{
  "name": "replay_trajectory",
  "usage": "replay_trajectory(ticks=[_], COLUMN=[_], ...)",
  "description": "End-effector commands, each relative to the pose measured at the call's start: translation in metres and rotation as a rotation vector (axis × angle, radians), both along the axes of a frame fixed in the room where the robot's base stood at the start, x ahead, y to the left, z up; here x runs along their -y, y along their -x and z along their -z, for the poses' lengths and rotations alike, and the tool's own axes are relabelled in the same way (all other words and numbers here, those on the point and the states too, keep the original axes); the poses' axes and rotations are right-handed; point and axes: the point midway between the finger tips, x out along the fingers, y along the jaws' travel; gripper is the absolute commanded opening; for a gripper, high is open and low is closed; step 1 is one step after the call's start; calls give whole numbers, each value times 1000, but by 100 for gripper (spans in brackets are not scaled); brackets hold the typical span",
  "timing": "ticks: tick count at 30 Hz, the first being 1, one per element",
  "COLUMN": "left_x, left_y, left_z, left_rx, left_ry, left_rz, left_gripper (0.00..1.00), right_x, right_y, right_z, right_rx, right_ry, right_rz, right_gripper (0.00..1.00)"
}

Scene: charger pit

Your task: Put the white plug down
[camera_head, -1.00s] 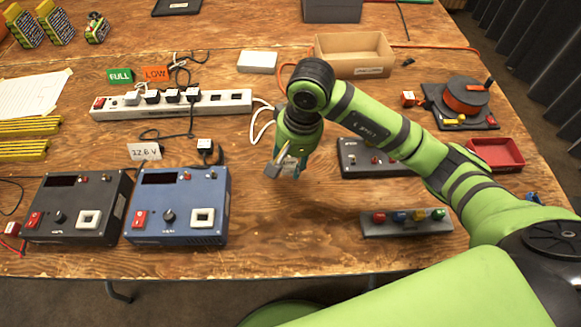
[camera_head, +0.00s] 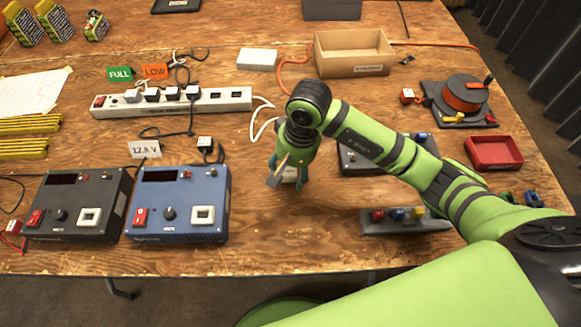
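My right gripper (camera_head: 286,180) points down over the middle of the table, right of the blue charger. Its fingers are on either side of a white plug (camera_head: 290,174), which is mostly hidden by them. The gripper looks shut on the plug. I cannot tell whether the plug touches the table. A white cable (camera_head: 257,122) runs from the right end of the power strip and loops behind the gripper. My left gripper is not in view.
The blue charger (camera_head: 180,233) and black charger (camera_head: 75,234) stand at left, below the power strip (camera_head: 225,99). A grey box with coloured knobs (camera_head: 405,225) and a dark switch box (camera_head: 352,158) lie to the right. Bare wood is clear in front of the gripper.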

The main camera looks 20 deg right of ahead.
Motion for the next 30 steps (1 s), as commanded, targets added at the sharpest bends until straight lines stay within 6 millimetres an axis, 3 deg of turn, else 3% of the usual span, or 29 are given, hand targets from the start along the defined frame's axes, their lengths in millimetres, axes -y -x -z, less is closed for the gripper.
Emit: replay_trajectory(ticks=[8,21,30], left_x=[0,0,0], left_y=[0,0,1], left_z=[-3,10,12], left_rx=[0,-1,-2], left_ry=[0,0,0], left_rz=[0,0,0], left_gripper=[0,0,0], right_x=[1,12,15], right_y=[-1,5,8], right_z=[-9,-97,-121], right_rx=[3,5,-1], right_ry=[0,-1,0], right_rz=[-1,0,0], right_gripper=[61,61,61])
